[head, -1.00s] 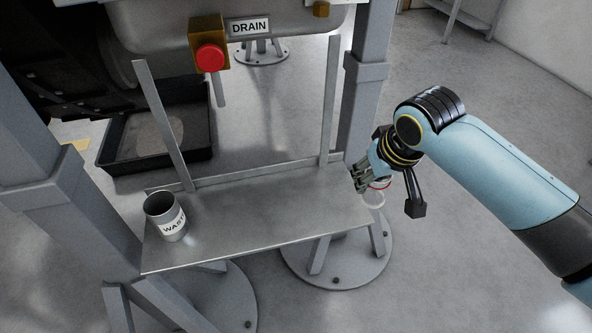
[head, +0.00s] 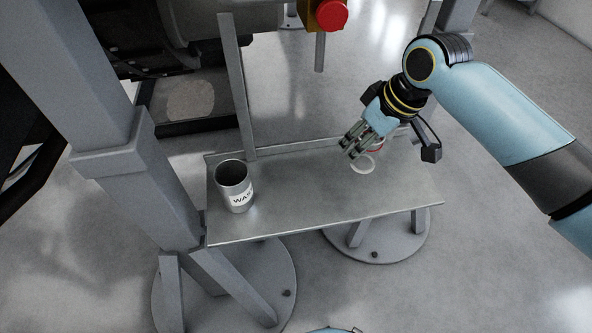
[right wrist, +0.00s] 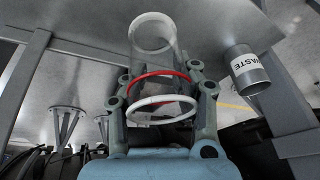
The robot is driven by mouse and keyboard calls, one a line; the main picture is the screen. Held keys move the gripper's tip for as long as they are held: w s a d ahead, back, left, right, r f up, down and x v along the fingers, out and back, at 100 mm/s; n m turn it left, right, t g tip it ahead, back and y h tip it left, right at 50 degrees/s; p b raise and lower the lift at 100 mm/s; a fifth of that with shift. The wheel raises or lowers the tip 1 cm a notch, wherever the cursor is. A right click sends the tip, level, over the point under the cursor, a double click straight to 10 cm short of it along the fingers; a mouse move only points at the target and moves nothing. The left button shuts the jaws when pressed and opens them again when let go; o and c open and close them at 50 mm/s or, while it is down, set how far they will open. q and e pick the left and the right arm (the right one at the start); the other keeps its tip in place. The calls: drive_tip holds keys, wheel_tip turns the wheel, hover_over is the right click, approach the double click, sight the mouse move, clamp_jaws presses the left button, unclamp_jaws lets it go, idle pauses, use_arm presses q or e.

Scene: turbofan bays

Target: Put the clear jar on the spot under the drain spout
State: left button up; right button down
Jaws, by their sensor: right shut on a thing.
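The clear jar (head: 362,164) has pale rings and a red band. In the head view it is over the right half of the metal shelf (head: 300,205); I cannot tell if it touches the shelf. My right gripper (head: 355,148) is shut on it. In the right wrist view the jar (right wrist: 152,34) stands out between the fingers (right wrist: 160,95). The drain spout (head: 319,52) hangs below a red knob (head: 331,14), behind and left of the gripper. A pale round patch (head: 190,98) lies in a black tray below left. My left gripper is out of view.
A grey can marked WASTE (head: 235,187) stands on the shelf's left end and also shows in the right wrist view (right wrist: 247,70). An upright bar (head: 237,90) rises at the shelf's back left. A thick grey post (head: 130,150) stands left. The shelf's middle is clear.

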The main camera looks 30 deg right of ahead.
drive_tip(key=w+a+f, duration=0.2)
drive_tip(key=w+a+f+b, duration=0.1)
drive_tip(key=w+a, duration=0.1)
drive_tip(key=w+a+f+b, duration=0.1)
drive_tip(key=w+a+f, duration=0.1)
drive_tip(key=a, duration=0.1)
drive_tip(key=shift+w+f, duration=0.15)
drive_tip(key=shift+f, duration=0.2)
drive_tip(key=shift+w+a+f, duration=0.15)
drive_tip(key=shift+w+a, duration=0.05)
drive_tip(key=shift+f, duration=0.2)
wheel_tip(320, 180, down, 4)
drive_tip(key=shift+r+b, duration=0.25)
drive_tip(key=shift+b, duration=0.35)
drive_tip(key=shift+f, duration=0.2)
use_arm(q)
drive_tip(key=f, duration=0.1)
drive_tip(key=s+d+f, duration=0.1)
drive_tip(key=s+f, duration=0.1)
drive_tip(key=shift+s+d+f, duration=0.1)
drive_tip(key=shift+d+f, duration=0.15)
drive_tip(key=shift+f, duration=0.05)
use_arm(e)
drive_tip(key=shift+r, duration=0.1)
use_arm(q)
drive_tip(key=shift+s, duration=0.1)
